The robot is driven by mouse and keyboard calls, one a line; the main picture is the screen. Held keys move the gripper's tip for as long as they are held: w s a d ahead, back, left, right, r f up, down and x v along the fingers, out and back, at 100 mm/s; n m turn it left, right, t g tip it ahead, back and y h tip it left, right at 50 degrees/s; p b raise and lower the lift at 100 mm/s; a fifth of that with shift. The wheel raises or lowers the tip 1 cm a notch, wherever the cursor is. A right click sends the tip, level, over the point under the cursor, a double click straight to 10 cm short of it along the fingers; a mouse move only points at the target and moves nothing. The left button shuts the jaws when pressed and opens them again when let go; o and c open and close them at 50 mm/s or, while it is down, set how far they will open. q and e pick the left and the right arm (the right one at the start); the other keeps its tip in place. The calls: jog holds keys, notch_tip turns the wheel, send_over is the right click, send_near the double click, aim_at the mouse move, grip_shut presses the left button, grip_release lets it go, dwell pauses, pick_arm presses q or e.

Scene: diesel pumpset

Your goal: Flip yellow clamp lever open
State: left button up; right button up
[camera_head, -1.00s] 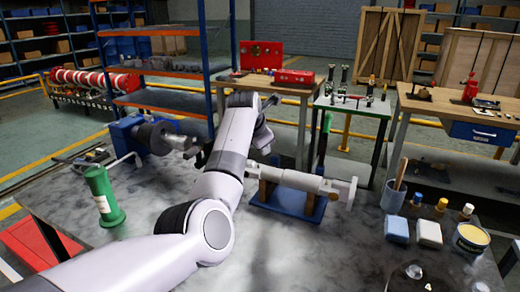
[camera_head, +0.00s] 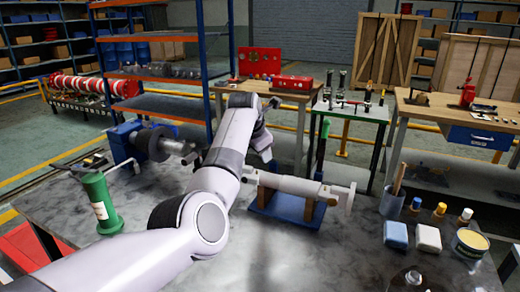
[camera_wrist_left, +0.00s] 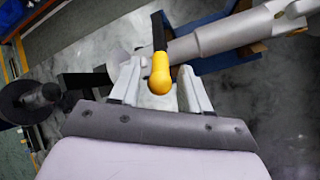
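The yellow clamp lever's rounded yellow knob (camera_wrist_left: 160,75) shows in the left wrist view, on a black bar (camera_wrist_left: 158,32) that runs up to the top of the picture. My left gripper (camera_wrist_left: 160,88) is open, with one finger on each side of the knob. Gaps show between the knob and both fingers. In the head view my left arm comes in from the lower left, and its wrist (camera_head: 262,135) is beside the grey shaft's left end. The lever cannot be made out there. My right gripper is not in view.
A grey shaft (camera_head: 290,183) rests on a blue stand (camera_head: 285,208). A grey-and-blue machine (camera_head: 155,142) stands at the bench's left, with a green hand pump (camera_head: 102,203) nearer. Blue and white blocks, a cup and a tin (camera_head: 470,241) stand at right. The middle front is clear.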

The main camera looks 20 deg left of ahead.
pick_arm(q)
jog(key=shift+s+r, duration=0.1)
jog(key=shift+r, duration=0.05)
jog(key=b+v, duration=0.1)
jog(key=v, duration=0.6)
dwell(0.3)
